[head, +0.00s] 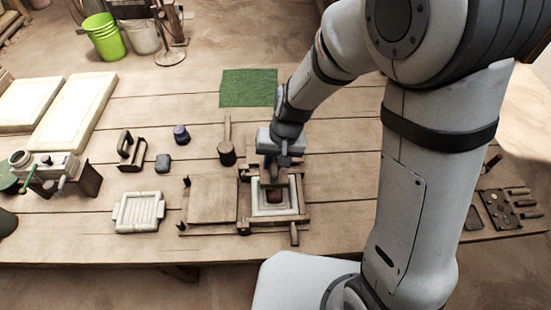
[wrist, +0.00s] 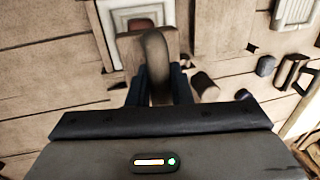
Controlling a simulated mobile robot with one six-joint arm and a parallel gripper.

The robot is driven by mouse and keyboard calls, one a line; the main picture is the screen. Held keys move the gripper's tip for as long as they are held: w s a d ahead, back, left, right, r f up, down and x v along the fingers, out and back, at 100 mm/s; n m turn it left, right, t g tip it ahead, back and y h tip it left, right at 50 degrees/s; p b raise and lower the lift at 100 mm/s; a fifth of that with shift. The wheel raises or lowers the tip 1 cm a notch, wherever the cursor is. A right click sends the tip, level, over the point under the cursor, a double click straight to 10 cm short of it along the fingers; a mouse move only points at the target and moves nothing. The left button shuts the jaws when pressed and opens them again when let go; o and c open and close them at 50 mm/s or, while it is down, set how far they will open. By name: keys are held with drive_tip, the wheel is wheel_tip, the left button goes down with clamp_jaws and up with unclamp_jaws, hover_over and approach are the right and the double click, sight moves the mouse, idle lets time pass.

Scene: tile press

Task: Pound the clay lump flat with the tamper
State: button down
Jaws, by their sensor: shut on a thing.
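My gripper (head: 273,157) is shut on the handle of the wooden tamper (head: 271,178). The wrist view shows the tamper's arched handle (wrist: 156,62) between the dark fingers, with its block (wrist: 122,55) beyond. The tamper is over the tile press (head: 243,213), near the far side of its white mould (head: 288,209). The reddish-brown clay lump (head: 275,196) lies in the mould and is partly covered by the tamper. A bit of the lump shows in the wrist view (wrist: 140,24). I cannot tell whether the tamper touches it.
The press's wooden lid (head: 211,199) lies open to the left. A wooden mallet (head: 227,153) stands behind it. A green mat (head: 248,87) lies behind.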

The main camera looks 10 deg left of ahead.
drive_tip(key=shift+s+f+b, duration=0.15)
drive_tip(key=shift+f+b, duration=0.2)
drive_tip(key=shift+b, duration=0.1)
drive_tip(key=shift+r, duration=0.15)
drive_tip(key=b+x, duration=0.3)
drive_tip(key=d+b+x, duration=0.1)
drive_tip(key=b+x, duration=0.2)
drive_tip(key=shift+d+f, duration=0.1)
drive_tip(key=shift+f, duration=0.45)
drive_tip(key=shift+r+p, duration=0.35)
drive_tip(key=shift+r, duration=0.25)
drive_tip(key=p+v, duration=0.2)
drive_tip(key=v, duration=0.1)
drive_tip(key=a+p+v, duration=0.1)
drive_tip(key=p+v, duration=0.1)
drive_tip(key=shift+r+p, duration=0.3)
drive_tip(key=shift+r, duration=0.2)
drive_tip(key=shift+f, duration=0.3)
drive_tip(key=shift+w+b, duration=0.3)
drive_tip(key=shift+b, duration=0.05)
